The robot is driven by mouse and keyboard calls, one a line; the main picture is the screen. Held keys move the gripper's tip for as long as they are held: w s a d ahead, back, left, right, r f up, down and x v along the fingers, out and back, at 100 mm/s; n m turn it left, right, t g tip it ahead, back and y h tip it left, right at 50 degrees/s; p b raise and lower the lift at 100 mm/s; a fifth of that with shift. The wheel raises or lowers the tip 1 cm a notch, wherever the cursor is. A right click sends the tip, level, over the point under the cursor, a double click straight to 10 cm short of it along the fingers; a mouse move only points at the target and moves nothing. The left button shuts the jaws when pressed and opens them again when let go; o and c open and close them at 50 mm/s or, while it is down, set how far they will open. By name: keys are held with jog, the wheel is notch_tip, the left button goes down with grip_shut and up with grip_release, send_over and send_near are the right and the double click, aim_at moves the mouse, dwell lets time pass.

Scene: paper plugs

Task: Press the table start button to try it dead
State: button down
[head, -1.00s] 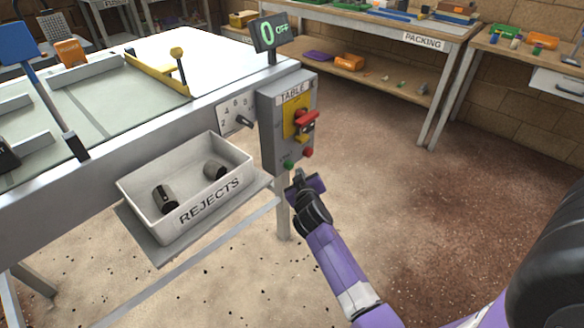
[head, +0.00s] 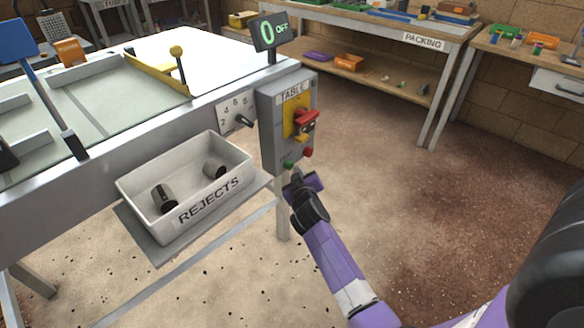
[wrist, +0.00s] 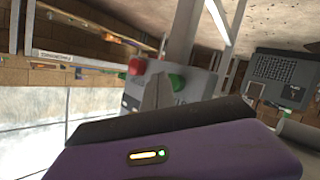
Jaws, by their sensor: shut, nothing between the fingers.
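The grey TABLE control box (head: 275,130) hangs at the corner of the table. Its green button (head: 288,164) is at the lower left and a red button (head: 308,153) is beside it. Above them is a red switch handle (head: 306,120) on a yellow plate. My gripper (head: 296,174) is shut and empty, its tip just below and very near the green button; I cannot tell whether they touch. The wrist view shows the green button (wrist: 177,82) right by the fingertips (wrist: 159,78) and the red button (wrist: 137,66) to the left.
A REJECTS tray (head: 222,197) holding dark plugs sits left of the box, below a numbered dial (head: 235,113). A PACKING bench (head: 385,32) stands behind. The floor to the right is clear.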

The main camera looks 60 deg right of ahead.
jog(key=shift+w+d+b, duration=0.1)
jog(key=shift+w+b, duration=0.2)
jog(key=shift+w, duration=0.2)
dwell(0.5)
jog(key=shift+s, duration=0.15)
jog(key=shift+s+a+p, duration=0.25)
jog(key=shift+s+p, duration=0.1)
jog(key=shift+s, duration=0.4)
jog(key=shift+s+a+p, duration=0.2)
jog(key=shift+s, duration=0.6)
jog(key=shift+s+a+p, duration=0.15)
jog(key=shift+s+p, duration=0.1)
jog(key=shift+s, duration=0.6)
jog(key=shift+s+a+p, duration=0.2)
jog(key=shift+s, duration=0.6)
